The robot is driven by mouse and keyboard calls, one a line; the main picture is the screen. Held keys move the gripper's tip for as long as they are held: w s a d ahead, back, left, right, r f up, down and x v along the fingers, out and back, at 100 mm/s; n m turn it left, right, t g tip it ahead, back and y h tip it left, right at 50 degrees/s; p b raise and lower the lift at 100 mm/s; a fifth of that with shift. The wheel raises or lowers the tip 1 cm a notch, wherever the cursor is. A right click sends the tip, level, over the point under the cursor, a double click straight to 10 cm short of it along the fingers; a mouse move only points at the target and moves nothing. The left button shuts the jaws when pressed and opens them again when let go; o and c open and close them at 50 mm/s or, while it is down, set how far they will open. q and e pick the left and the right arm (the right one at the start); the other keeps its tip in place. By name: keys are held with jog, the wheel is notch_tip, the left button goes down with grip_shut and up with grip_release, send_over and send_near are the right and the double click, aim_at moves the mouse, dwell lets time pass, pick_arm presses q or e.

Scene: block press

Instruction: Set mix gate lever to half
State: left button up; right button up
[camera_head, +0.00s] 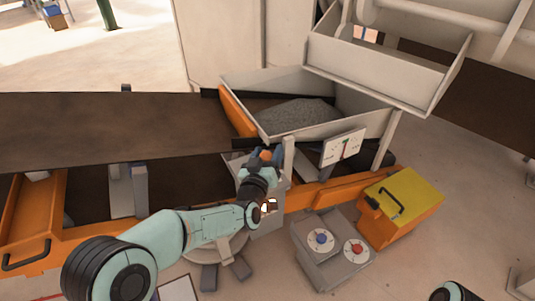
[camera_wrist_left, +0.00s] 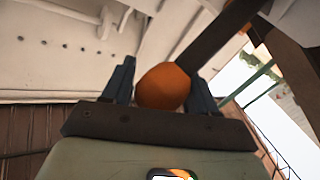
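The mix gate lever's round orange knob (camera_head: 266,155) stands at the near side of the hopper, beside a grey post. In the left wrist view the orange knob (camera_wrist_left: 163,87) sits between my two dark fingers, with a dark lever bar running up and right from it. My left gripper (camera_head: 264,160) is shut on the knob; both fingers meet its sides in the left wrist view (camera_wrist_left: 160,85). A white dial plate (camera_head: 343,147) with a red mark stands right of the lever; its reading is too small to tell. My right gripper is out of view.
A grey hopper (camera_head: 253,83) holds gravel (camera_head: 300,112) behind the lever. A grey box (camera_head: 325,266) with blue and red knobs stands in front, beside a yellow-topped orange case (camera_head: 405,197). A dark conveyor belt (camera_head: 90,125) runs left.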

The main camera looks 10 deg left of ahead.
pick_arm(q)
grip_shut()
jog(key=shift+w+a+r, duration=0.1)
jog(key=shift+a+r, duration=0.05)
jog(key=w+a+n+g+p, duration=0.1)
jog(key=w, duration=0.1)
jog(key=w+a+g+p, duration=0.1)
jog(key=w+a, duration=0.1)
jog(key=shift+r+n, duration=0.2)
jog(key=shift+n, duration=0.2)
jog(key=shift+o, duration=1.9)
grip_release()
